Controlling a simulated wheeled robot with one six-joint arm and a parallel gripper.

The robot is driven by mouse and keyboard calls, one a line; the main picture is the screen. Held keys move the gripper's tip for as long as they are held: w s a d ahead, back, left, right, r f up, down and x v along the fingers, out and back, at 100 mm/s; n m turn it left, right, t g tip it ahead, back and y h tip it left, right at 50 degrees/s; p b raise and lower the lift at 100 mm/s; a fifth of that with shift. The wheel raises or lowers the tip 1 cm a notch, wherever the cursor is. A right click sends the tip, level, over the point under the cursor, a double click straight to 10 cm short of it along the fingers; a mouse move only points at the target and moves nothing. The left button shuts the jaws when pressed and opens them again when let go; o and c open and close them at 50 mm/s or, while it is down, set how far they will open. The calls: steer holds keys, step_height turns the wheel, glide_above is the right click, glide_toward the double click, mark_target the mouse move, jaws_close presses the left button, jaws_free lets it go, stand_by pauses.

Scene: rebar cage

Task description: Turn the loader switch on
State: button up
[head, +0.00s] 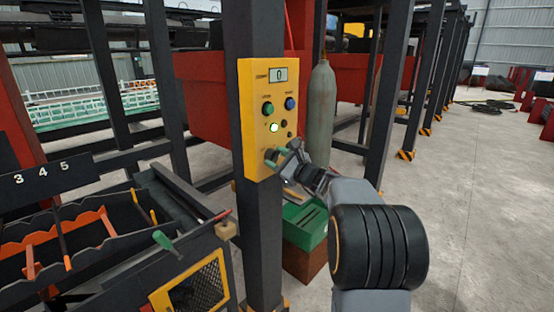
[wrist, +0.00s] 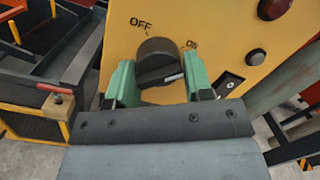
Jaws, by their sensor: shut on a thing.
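The loader switch (wrist: 156,62) is a dark rotary knob on a yellow control panel (head: 257,90), with OFF marked at its upper left and ON at its upper right. My gripper (wrist: 158,85) has its green fingers on both sides of the knob and is shut on it. The knob's light pointer mark lies toward the lower right in the wrist view. In the head view my gripper (head: 280,156) is at the lower part of the panel, and its fingers partly hide the knob.
A numbered rack (head: 60,175) stands left. A green box (head: 304,224) sits below. Open floor lies right.

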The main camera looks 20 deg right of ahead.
steer(key=shift+f, duration=0.3)
steer(key=o, duration=0.6)
steer(key=shift+o, duration=1.4)
steer(key=shift+r, duration=0.2)
steer(key=b+v, duration=0.1)
steer(key=v, duration=1.2)
steer(key=shift+s, duration=0.35)
steer(key=shift+d+f, duration=0.1)
steer(key=shift+d, duration=0.05)
